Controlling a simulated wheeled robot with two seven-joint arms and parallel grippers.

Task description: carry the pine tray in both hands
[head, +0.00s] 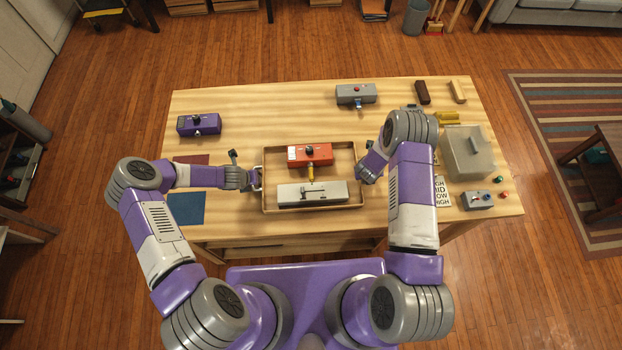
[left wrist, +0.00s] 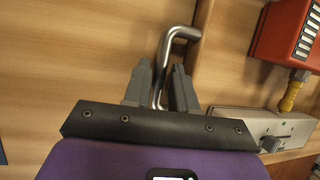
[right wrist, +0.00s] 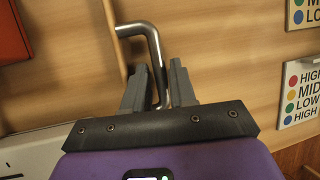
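The pine tray (head: 273,168) lies on the wooden table in front of me; I see no clear gap beneath it. In it are a red box (head: 322,152) with a black knob and yellow part, and a pale grey box (head: 333,194) with a slider. My left gripper (head: 256,180) is at the tray's left side, its fingers close around the left metal handle (left wrist: 167,50). My right gripper (head: 364,172) is at the right side, its fingers close around the right metal handle (right wrist: 151,48). The lower ends of both handles are hidden between the fingers.
A purple box (head: 199,125) stands at the left, with a blue mat (head: 186,208) nearer me. A grey box (head: 356,94) stands at the back. A grey bin-like case (head: 467,152), a label card (head: 441,191) and a small control box (head: 477,200) crowd the right.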

